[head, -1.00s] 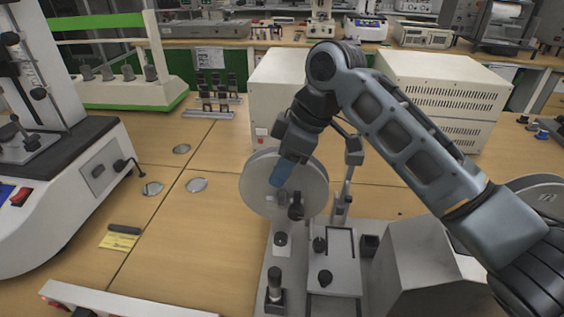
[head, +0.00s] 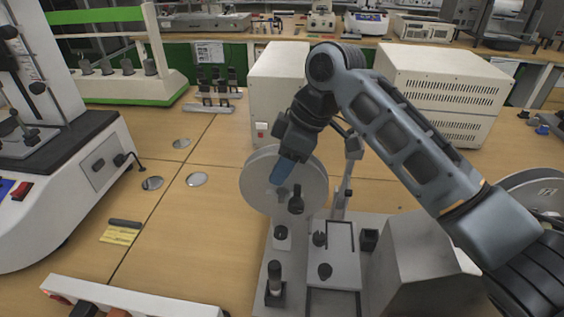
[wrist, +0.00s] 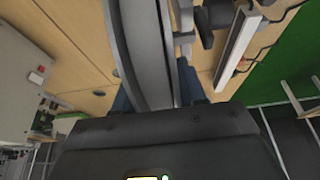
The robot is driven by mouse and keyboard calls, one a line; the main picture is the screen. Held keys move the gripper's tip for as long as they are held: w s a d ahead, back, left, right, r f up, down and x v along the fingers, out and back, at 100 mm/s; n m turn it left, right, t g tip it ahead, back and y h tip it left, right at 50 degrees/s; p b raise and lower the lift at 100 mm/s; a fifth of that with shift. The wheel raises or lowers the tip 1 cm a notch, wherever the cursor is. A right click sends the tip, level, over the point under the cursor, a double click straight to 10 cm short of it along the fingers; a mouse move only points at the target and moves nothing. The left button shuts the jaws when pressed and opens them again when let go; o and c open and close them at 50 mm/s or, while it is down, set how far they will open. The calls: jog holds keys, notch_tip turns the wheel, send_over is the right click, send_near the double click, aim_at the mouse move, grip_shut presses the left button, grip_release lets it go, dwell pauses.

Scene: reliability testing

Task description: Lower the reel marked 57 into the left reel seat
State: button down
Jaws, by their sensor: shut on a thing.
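A large grey reel (head: 253,190) stands on edge at the left end of the grey machine (head: 345,285) in the head view. My gripper (head: 283,171) is shut on it from above, its blue fingertips over the reel's face. In the wrist view the reel's curved rim (wrist: 148,50) runs between the fingers. No number can be read on this reel. The left reel seat cannot be made out clearly behind the reel and black knob (head: 296,200); I cannot tell whether the reel touches it.
Another reel (head: 548,194) with an unclear mark is at the right edge, partly behind my arm. Beige cabinets (head: 440,95) stand behind the machine. A white instrument (head: 60,200) stands at left. Bare table with round metal discs (head: 196,179) lies between instrument and reel.

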grip_release()
dwell(0.7)
jog(key=shift+r, duration=0.15)
jog(key=shift+p+v, duration=2.9)
jog(key=shift+v, duration=0.55)
jog(key=shift+s+d, duration=0.1)
